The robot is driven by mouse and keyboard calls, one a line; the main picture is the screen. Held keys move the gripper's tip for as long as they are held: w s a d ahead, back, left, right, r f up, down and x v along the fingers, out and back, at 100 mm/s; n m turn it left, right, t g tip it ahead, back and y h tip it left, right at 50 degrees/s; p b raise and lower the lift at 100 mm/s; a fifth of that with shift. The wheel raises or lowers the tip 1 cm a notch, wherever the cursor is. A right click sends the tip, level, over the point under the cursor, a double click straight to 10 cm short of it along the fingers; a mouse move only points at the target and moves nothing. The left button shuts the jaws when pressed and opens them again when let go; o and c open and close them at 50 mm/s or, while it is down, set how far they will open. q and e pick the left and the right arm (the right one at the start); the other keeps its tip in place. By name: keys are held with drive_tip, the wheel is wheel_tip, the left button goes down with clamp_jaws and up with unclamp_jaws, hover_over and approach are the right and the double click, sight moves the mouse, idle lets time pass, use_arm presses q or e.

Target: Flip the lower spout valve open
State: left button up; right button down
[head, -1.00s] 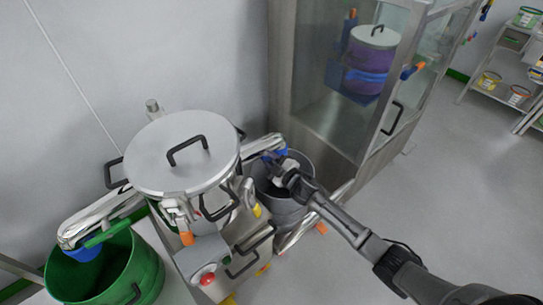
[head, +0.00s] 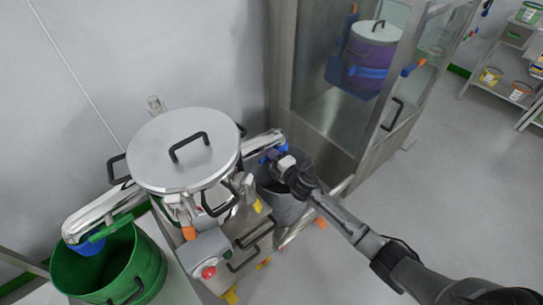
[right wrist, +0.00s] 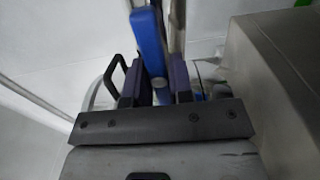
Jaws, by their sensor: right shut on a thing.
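A steel vessel with a round lid (head: 184,150) has two spouts. The right spout (head: 262,144) ends above a grey bin (head: 286,208) and carries a blue valve handle (head: 265,158). My right gripper (head: 276,162) is at this handle, beside the spout's end. In the right wrist view the blue handle (right wrist: 148,40) stands between the two dark fingers (right wrist: 155,85), which are shut on it. The left spout (head: 98,212), with a green handle, ends above a green bin (head: 150,262). My left gripper is out of view.
A control box with a red button (head: 209,272) and a green one sits in front of the vessel. A glazed steel cabinet (head: 330,120) behind holds a purple drum (head: 371,60). Shelves with tubs (head: 520,90) stand at far right. The floor at right is clear.

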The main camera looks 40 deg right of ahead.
idle(0.6)
drive_tip(key=c, duration=1.1)
unclamp_jaws()
drive_tip(key=shift+o, duration=0.2)
drive_tip(key=shift+s, duration=0.15)
drive_tip(key=s+p, duration=0.3)
drive_tip(key=s, duration=1)
drive_tip(key=shift+s, duration=0.3)
drive_tip(key=shift+d, duration=0.1)
